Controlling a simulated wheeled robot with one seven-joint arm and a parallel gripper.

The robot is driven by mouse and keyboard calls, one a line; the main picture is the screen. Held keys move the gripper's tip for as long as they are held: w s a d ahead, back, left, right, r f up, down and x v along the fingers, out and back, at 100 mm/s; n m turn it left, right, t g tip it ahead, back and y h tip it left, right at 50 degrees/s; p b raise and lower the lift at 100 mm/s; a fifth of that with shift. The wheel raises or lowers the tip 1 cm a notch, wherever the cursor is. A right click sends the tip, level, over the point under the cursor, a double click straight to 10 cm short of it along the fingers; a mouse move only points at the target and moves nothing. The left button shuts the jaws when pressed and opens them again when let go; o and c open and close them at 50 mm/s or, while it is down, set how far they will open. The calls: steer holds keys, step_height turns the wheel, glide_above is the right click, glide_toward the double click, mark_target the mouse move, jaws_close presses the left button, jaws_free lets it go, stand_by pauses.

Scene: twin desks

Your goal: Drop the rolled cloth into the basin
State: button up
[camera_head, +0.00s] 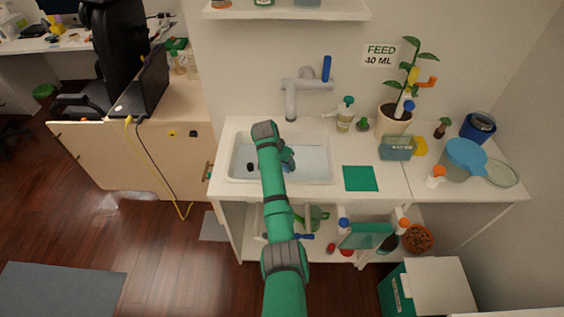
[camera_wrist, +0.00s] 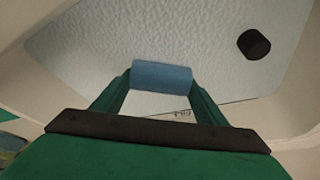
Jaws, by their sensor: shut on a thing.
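A blue rolled cloth (camera_wrist: 162,76) is held crosswise between the two green fingers of my gripper (camera_wrist: 160,88) in the wrist view. My gripper is shut on it. Below it lies the pale, textured floor of the basin (camera_wrist: 90,40), with a dark round piece (camera_wrist: 254,44) at the right. In the head view the white basin (camera_head: 318,181) is set into the counter, and my green arm reaches over it. My gripper (camera_head: 287,158) is mostly hidden behind the arm there, and the cloth cannot be made out clearly. Its height above the basin floor cannot be told.
A grey wall tap (camera_head: 291,98) stands behind the basin. A green square (camera_head: 360,178) lies on the counter. A shelf (camera_head: 290,10) hangs above.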

steer(key=shift+f, duration=0.45)
steer(key=o, duration=1.2)
steer(key=shift+c, duration=0.2)
steer(key=v, duration=1)
steer(key=shift+r, duration=0.4)
steer(key=shift+a, duration=0.1)
